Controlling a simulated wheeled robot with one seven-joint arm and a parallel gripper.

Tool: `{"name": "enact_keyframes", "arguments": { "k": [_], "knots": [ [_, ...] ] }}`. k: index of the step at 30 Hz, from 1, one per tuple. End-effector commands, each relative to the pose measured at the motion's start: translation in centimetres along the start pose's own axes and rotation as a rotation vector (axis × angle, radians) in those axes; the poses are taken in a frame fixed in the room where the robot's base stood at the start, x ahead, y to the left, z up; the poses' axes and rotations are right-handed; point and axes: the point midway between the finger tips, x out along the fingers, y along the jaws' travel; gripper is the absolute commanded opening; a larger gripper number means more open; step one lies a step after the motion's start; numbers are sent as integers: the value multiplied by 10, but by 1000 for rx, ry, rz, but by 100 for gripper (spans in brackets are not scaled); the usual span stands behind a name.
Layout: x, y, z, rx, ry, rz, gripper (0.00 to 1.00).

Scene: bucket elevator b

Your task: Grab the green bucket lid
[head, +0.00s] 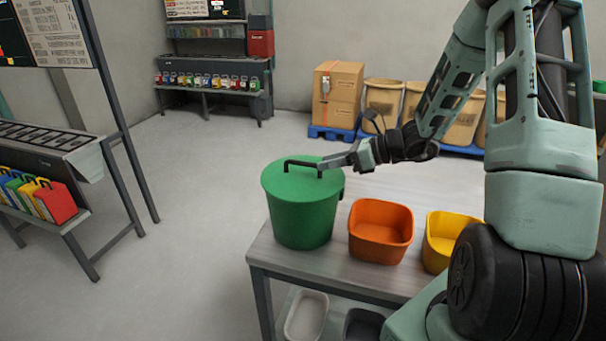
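The green bucket (302,218) stands upright at the left end of a grey table. Its green lid (286,178) sits on top and carries a black bar handle (303,163). My gripper (326,168) reaches in from the right, with its fingertips at the right end of the handle. I cannot tell whether the fingers are closed on the handle or only beside it.
An orange bin (380,231) and a yellow bin (447,238) stand to the right of the bucket on the table (335,262). A grey bin (306,316) is below. A rack (72,150) with colored containers stands at left. The floor between is clear.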

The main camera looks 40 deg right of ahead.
Motion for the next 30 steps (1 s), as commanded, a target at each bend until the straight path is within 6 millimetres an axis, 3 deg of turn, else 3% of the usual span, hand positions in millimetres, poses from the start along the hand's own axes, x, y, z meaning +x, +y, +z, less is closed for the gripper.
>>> {"name": "enact_keyframes", "arguments": {
  "k": [5, 15, 23, 27, 30],
  "knots": [
    [11, 0, 2, 1, 0, 2, 38],
    [54, -2, 2, 0, 0, 2, 38],
    [57, -3, 1, 0, 0, 0, 38],
    [56, -3, 1, 0, 0, 0, 0],
    [56, -3, 1, 0, 0, 0, 0]
  ]
}}
